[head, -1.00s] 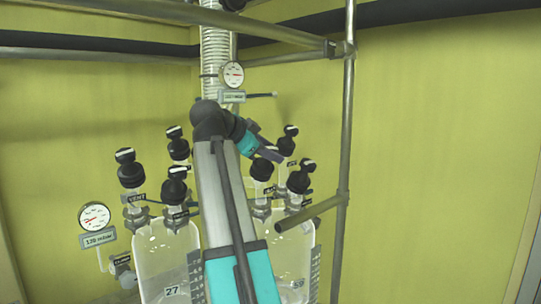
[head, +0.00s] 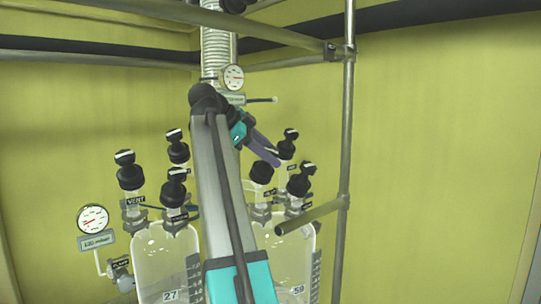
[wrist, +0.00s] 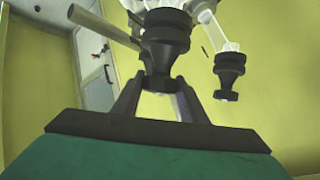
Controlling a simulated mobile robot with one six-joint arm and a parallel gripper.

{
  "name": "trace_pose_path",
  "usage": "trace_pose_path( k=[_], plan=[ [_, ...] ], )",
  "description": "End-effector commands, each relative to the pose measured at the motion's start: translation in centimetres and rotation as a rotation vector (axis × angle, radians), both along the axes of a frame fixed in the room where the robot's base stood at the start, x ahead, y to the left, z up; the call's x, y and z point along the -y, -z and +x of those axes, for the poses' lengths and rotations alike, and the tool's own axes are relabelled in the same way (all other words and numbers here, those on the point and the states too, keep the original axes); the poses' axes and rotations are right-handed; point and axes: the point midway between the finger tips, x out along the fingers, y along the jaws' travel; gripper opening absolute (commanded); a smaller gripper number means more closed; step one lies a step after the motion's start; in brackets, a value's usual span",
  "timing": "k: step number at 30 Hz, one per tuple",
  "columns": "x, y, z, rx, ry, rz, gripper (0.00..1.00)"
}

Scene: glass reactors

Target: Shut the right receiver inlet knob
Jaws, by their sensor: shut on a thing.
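The right receiver is the clear vessel (head: 290,246) marked 59, with several black knobs on top. My gripper (head: 268,154) reaches its knobs from above; in the wrist view my gripper (wrist: 158,88) is shut on the end of a black knob (wrist: 164,36), one finger on each side. In the head view this looks like the near-left knob (head: 262,173), whose top is hidden by the fingers. Its label is too small to read surely. A rear knob (head: 287,146) and a front-right knob (head: 301,182) stand close by, untouched.
A left vessel (head: 165,250) marked 27 carries similar knobs. A horizontal pipe end (head: 300,218) juts out in front of the right vessel, beside an upright pole (head: 346,150). A gauge (head: 233,77) and coiled column stand behind my arm. The right side is open.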

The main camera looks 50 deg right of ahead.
Motion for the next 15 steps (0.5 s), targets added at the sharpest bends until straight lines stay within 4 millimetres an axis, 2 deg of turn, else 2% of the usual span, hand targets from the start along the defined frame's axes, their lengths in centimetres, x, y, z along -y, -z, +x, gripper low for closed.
trace_pose_path(
  k=[12, 13, 15],
  plan=[
    [-0.08, 0.35, -0.05, -0.001, 0.007, 0.009, 0.16],
    [-0.08, 0.35, -0.05, -0.001, 0.006, 0.009, 0.44],
    [-0.06, 0.33, -0.05, -0.001, 0.006, 0.009, 0.55]
  ],
)
